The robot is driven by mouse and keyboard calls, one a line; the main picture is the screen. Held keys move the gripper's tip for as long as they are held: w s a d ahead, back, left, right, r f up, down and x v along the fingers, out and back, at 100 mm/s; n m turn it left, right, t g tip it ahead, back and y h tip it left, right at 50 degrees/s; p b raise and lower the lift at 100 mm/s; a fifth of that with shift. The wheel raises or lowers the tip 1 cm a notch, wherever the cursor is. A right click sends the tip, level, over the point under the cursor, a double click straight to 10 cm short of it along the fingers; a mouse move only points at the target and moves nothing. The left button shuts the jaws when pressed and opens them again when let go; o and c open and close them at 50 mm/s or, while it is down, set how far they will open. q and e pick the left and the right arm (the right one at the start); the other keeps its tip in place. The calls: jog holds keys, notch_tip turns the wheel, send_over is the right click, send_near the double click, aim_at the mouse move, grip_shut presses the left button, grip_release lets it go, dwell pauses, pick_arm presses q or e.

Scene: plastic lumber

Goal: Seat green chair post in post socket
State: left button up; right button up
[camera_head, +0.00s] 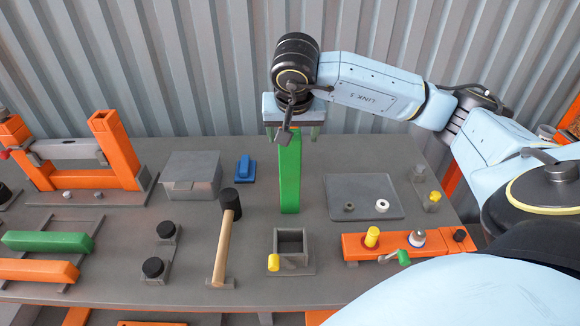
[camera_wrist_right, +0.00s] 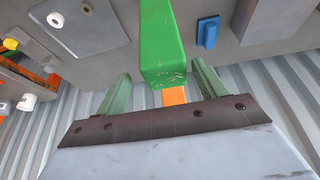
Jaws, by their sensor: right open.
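The green chair post (camera_head: 290,180) appears to stand upright on the grey table, behind the post socket. The post socket (camera_head: 291,243) is a dark grey, square, open-topped box on a flat base, and it looks empty. My right gripper (camera_head: 293,133) is at the top of the post, pointing down. In the right wrist view the post (camera_wrist_right: 160,45) comes between the two spread green fingers of the gripper (camera_wrist_right: 163,85), with gaps on both sides. A small orange piece (camera_wrist_right: 174,97) shows beyond the post's near end. My left gripper is not in view.
An orange beam (camera_head: 350,247) with fittings lies to the right. A grey lidded box (camera_head: 190,180), a blue block (camera_head: 245,170) and a grey mat (camera_head: 345,185) flank the post.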

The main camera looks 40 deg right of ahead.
aim_at(290, 175)
jog(key=x, duration=0.4)
jog(key=shift+w+a+f, duration=0.15)
jog(key=shift+a+f, duration=0.05)
jog(key=shift+a, duration=0.1)
jog(key=c, duration=1)
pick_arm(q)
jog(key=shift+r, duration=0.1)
pick_arm(e)
grip_shut()
